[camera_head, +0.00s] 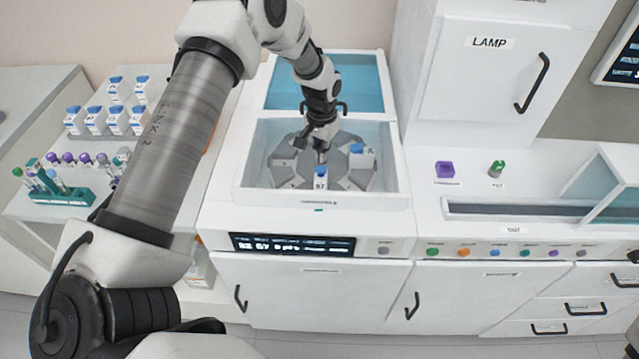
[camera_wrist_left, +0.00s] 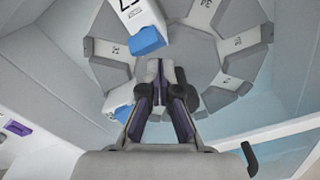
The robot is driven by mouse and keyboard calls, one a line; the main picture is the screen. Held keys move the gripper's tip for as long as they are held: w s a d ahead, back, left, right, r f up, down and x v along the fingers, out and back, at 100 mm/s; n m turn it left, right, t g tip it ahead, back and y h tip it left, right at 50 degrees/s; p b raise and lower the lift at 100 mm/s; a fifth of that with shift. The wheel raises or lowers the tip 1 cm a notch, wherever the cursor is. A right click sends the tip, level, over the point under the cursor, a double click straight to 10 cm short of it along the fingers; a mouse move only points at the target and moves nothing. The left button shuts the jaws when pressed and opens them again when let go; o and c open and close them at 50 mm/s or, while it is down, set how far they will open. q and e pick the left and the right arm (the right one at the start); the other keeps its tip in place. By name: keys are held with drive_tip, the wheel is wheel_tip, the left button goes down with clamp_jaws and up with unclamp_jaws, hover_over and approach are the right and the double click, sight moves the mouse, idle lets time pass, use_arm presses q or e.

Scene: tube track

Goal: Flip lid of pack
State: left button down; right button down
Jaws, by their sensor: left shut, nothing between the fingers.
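A white pack with a blue lid (camera_head: 320,180) stands in a front slot of the grey round carousel (camera_head: 288,181). The same pack (camera_wrist_left: 131,12) shows in the left wrist view, its blue cap facing the gripper. I cannot tell whether that lid is shut. A second blue-lidded pack (camera_head: 361,159) sits at the carousel's right, and it shows beside the fingers in the wrist view (camera_wrist_left: 119,97). My left gripper (camera_head: 320,157) is shut and empty, just above and behind the front pack. In the wrist view its fingertips (camera_wrist_left: 159,66) are close together over the carousel's middle.
The carousel lies inside a white-walled bay (camera_head: 222,195) with a raised blue clear cover (camera_head: 352,82) behind it. Several blue-capped packs (camera_head: 97,120) and a teal tube rack (camera_head: 60,195) stand on the left bench.

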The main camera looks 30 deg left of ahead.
use_arm(q)
drive_tip(key=shift+s+d+r+p, duration=0.4)
drive_tip(key=shift+s+r+p, duration=0.25)
drive_tip(key=shift+p, duration=0.2)
drive_tip(key=shift+s, duration=0.1)
drive_tip(key=shift+f, duration=0.15)
drive_tip(key=shift+s+d+f, duration=0.2)
drive_tip(key=shift+s, duration=0.05)
wheel_tip(320, 180, up, 7)
drive_tip(key=p, duration=0.5)
drive_tip(key=shift+p, duration=0.3)
